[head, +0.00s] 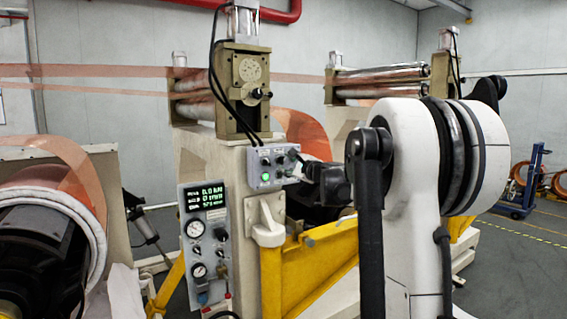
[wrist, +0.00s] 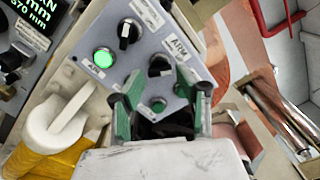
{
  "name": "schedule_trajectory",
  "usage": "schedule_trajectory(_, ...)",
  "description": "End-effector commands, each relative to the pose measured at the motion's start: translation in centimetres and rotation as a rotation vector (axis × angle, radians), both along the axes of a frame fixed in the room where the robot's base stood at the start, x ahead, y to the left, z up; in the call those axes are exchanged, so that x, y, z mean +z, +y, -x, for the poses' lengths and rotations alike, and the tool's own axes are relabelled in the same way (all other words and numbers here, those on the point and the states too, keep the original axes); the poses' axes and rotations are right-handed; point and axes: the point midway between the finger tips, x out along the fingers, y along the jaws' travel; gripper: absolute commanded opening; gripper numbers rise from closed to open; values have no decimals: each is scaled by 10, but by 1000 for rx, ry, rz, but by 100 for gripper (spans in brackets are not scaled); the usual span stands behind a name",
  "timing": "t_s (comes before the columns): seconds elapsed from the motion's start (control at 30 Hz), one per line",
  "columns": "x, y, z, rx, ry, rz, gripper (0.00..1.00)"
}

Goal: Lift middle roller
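A grey control box (head: 272,166) is fixed to the front of the cream machine stand. In the head view my gripper (head: 308,168) is at the box's right side. Rollers (head: 193,95) sit above on the stand.
A gauge panel (head: 205,240) with green digits hangs left below the box. A yellow guard (head: 315,265) and a cream bracket (head: 265,222) lie below. Copper foil (head: 100,71) runs to the rollers. More rollers (head: 383,80) stand at the back right.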

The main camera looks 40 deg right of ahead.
Motion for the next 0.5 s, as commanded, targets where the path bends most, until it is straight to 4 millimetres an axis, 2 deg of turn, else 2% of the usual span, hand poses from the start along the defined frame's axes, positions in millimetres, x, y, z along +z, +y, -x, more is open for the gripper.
schedule_trajectory(0.1, 0, 1, 26, -3, 1, 0, 33)
schedule_trajectory(0.3, 0, 3, 63, -2, 0, 0, 33)
schedule_trajectory(0.5, 0, 5, 85, -2, 0, 0, 33)
